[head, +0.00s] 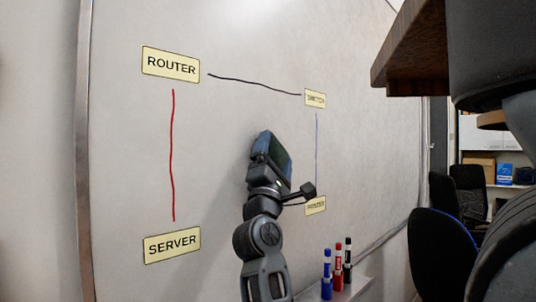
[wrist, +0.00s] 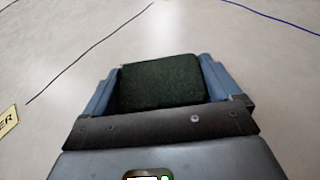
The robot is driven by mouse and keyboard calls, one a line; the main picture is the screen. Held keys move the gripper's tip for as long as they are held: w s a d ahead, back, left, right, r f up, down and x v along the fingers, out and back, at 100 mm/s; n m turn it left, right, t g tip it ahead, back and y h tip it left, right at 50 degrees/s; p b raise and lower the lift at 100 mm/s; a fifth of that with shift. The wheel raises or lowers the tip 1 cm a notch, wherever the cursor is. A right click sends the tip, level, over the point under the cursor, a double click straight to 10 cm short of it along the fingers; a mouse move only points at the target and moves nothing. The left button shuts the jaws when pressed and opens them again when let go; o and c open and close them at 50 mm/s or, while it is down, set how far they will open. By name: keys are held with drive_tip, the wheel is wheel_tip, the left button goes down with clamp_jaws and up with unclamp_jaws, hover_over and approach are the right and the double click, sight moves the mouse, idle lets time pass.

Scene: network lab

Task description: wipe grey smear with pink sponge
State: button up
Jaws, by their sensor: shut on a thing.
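My gripper (head: 270,152) is raised in front of the whiteboard (head: 235,55), between the drawn lines. In the wrist view its two blue fingers (wrist: 158,82) are shut on a dark green block (wrist: 160,78), which looks like a sponge or an eraser. No pink sponge shows in either view. I see no clear grey smear; part of the board is hidden behind my arm and gripper.
The board carries a black line (head: 250,83), a red line (head: 173,155), a purple line (head: 317,150) and labels such as ROUTER (head: 170,64) and SERVER (head: 172,245). Several markers (head: 337,268) stand on the ledge at lower right. A brown shelf (head: 415,45) juts out at upper right; chairs (head: 440,250) stand below.

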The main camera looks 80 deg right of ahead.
sight(288, 155)
drive_tip(key=shift+s+d+p, duration=0.15)
drive_tip(key=shift+s+d, duration=0.5)
drive_tip(key=shift+d, duration=0.35)
drive_tip(key=shift+s+d+p, duration=0.15)
drive_tip(key=shift+s+d, duration=0.45)
drive_tip(key=shift+d, duration=0.35)
drive_tip(key=shift+a, duration=0.15)
drive_tip(key=shift+w+a+b, duration=0.35)
drive_tip(key=shift+w+a, duration=0.35)
drive_tip(key=shift+a, duration=0.2)
drive_tip(key=shift+w+a+b, duration=0.3)
drive_tip(key=shift+w+a, duration=0.35)
drive_tip(key=shift+a, duration=0.25)
drive_tip(key=w+a+b, duration=0.2)
drive_tip(key=w+a, duration=0.1)
drive_tip(key=a, duration=0.2)
drive_tip(key=shift+w+a, duration=0.15)
drive_tip(key=shift+a, duration=0.25)
drive_tip(key=s+a+p, duration=0.1)
drive_tip(key=s+a, duration=0.2)
drive_tip(key=s, duration=0.2)
drive_tip(key=shift+p, duration=0.4)
drive_tip(key=shift+s+a+r, duration=0.1)
drive_tip(key=shift+s+a, duration=0.05)
